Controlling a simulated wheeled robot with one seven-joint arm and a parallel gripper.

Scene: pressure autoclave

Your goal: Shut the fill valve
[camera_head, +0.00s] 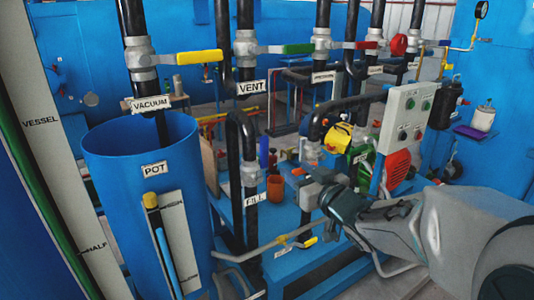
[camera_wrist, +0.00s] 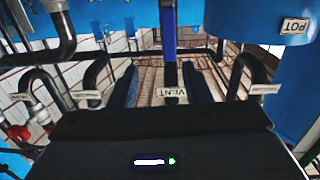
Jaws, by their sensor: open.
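The FILL label (camera_head: 251,200) hangs on a black vertical pipe right of the blue pot (camera_head: 145,215). A grey valve body (camera_head: 250,174) sits on that pipe just above the label. I cannot make out its handle, so I cannot tell its position. My gripper (camera_head: 328,197) is right of this pipe, apart from it in the picture, in front of the pump area. In the wrist view my gripper (camera_wrist: 164,72) shows two dark blue fingers spread apart with nothing held between them. The VENT label (camera_wrist: 168,93) and a pipe appear beyond the fingers, upside down.
Lever valves line the upper pipes: yellow (camera_head: 200,57), green (camera_head: 290,49) and red (camera_head: 355,45). A control box (camera_head: 408,118) stands behind my arm. A yellow-tipped lever (camera_head: 308,242) is low near the gripper.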

